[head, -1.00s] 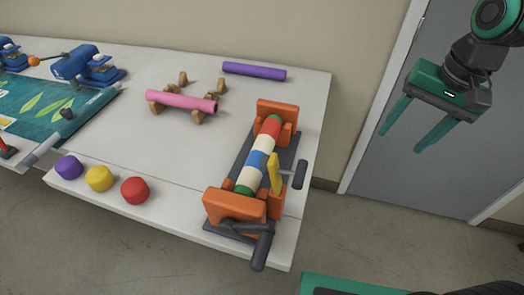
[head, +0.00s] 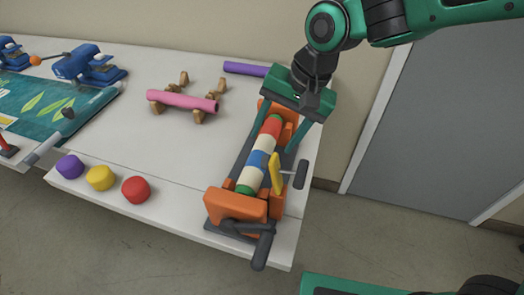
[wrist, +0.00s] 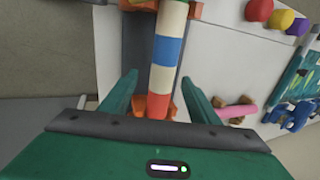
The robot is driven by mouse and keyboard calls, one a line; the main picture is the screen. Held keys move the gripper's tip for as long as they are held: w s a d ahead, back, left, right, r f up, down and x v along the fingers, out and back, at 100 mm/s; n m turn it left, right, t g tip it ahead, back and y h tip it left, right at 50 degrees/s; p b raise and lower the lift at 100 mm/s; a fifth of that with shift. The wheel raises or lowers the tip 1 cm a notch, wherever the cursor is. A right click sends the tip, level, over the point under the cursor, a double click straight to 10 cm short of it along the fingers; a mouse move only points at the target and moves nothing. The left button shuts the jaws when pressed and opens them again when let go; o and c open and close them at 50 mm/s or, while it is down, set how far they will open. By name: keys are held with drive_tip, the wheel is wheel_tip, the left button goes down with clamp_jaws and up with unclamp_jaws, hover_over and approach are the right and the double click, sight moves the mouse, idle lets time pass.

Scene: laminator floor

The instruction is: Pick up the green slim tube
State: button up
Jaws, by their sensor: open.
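I see no wholly green slim tube. A slim roller (head: 252,172) with red, cream and blue bands and green at its near end lies in an orange and dark grey stand at the table's right end. The roller also shows in the wrist view (wrist: 167,50). My gripper (head: 277,133) is open and empty over the far end of the stand. In the wrist view my gripper (wrist: 158,78) has one finger on each side of the roller's line, near its red band. I cannot tell the height between them.
A yellow lever (head: 275,173) and dark crank handle (head: 262,247) stick out of the stand. A pink tube (head: 183,100) rests on wooden supports; a purple tube (head: 246,69) lies behind. Purple, yellow and red lumps (head: 136,189) line the front edge. The table's middle is clear.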

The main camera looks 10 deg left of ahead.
sight(265, 146)
drive_tip(key=shift+w+a+x, duration=0.15)
drive_tip(key=shift+x, duration=1.2)
drive_tip(key=shift+w+a+x, duration=0.1)
drive_tip(key=shift+x, duration=1.3)
drive_tip(key=shift+r, duration=0.1)
drive_tip(key=c, duration=1.3)
drive_tip(key=shift+o, duration=0.2)
drive_tip(key=shift+r, duration=0.1)
